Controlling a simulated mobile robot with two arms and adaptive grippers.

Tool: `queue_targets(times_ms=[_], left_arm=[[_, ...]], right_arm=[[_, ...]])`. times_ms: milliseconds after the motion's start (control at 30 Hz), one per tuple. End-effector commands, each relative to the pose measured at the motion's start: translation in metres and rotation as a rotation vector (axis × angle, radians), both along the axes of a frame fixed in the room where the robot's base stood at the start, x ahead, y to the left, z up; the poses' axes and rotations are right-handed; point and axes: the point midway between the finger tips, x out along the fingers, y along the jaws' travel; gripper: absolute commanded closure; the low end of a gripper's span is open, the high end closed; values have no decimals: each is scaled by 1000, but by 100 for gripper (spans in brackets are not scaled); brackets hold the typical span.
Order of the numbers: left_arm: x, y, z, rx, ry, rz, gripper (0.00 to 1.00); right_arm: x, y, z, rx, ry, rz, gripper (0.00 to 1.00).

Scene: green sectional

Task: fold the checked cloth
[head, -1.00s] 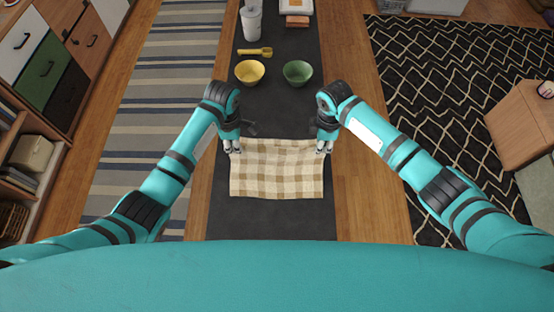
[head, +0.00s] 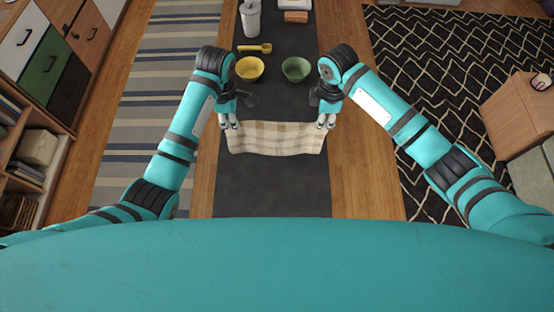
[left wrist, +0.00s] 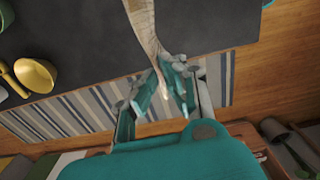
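The beige and white checked cloth (head: 275,138) shows in the head view as a short wide band across the dark table. My left gripper (head: 229,123) is at its left far corner and my right gripper (head: 325,123) at its right far corner. Both appear shut on the cloth, and its edge spans between them. In the left wrist view, the fingers of my left gripper (left wrist: 165,88) pinch the cloth (left wrist: 142,22), which is seen nearly edge-on as a narrow strip. The right fingertips are small in view. The cloth's underside is hidden.
A yellow bowl (head: 250,69) and a green bowl (head: 296,69) stand just beyond the grippers. A yellow scoop (head: 255,48) and a white container (head: 250,20) lie farther back. The dark tabletop (head: 272,185) nearer me is bare.

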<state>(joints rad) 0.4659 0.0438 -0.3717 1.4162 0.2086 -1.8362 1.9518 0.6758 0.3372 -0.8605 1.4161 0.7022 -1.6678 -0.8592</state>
Motion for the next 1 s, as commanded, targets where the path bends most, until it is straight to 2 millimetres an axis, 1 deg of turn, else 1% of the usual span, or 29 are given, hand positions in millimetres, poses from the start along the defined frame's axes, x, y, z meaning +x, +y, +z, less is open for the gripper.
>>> queue_targets(times_ms=[367,467,567,700,800,1000], left_arm=[[1,0,0,0,-1,0,100],[5,0,-2,0,-7,0,100],[19,0,-6,0,-24,1,100],[46,0,-12,-1,-58,1,100],[62,-1,-16,0,-79,1,100],[89,0,-22,1,-115,1,100]], right_arm=[[1,0,0,0,-1,0,100],[5,1,-2,1,-8,0,100],[19,0,-5,-1,-25,-2,100],[46,1,-13,0,-59,-2,100],[62,1,-16,0,-81,-1,100],[90,1,-22,0,-117,-2,100]])
